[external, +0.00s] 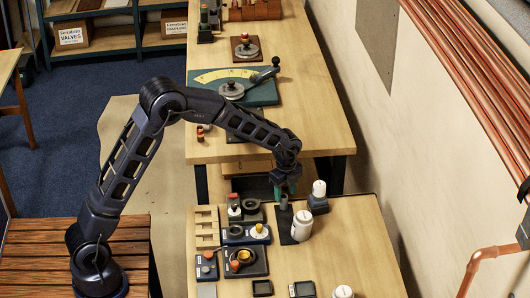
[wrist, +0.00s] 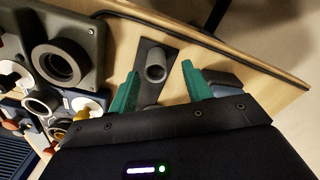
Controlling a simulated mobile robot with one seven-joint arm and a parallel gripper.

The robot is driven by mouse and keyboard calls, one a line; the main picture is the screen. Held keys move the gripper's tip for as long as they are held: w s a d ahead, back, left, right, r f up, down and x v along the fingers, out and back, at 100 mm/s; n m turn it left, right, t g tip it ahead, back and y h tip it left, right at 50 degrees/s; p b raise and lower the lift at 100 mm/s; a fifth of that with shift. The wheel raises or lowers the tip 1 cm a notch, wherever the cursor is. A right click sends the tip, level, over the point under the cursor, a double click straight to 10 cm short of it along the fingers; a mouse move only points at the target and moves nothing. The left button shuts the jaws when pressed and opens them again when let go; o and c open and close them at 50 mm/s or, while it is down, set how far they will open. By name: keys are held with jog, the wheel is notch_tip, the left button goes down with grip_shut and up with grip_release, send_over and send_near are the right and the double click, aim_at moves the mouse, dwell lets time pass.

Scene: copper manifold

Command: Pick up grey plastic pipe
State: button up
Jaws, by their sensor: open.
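A short grey plastic pipe (wrist: 156,66) with an open round end stands on a narrow dark plate (wrist: 150,95). In the external view the pipe (external: 284,202) is partly hidden by my gripper (external: 284,190), which is just above or around its top. In the wrist view my gripper (wrist: 160,70) is open, with one green finger on each side of the pipe. There are visible gaps between the pipe and both fingers. I cannot tell the exact height of the fingertips against the pipe.
A white cylinder (external: 302,224) stands close to the right of the plate, and a dark block with a white-topped part (external: 318,198) is behind it. Dark fixtures with rings and knobs (external: 246,234) crowd the left. The right of the table (external: 355,240) is clear.

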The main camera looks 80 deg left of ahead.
aim_at(284, 198)
jog(key=f, duration=0.4)
jog(key=shift+s+d+f, duration=0.1)
jog(key=shift+s+f, duration=0.15)
jog(key=shift+f, duration=0.15)
jog(key=c, duration=1)
jog(key=shift+c, duration=0.2)
jog(key=shift+r, duration=0.15)
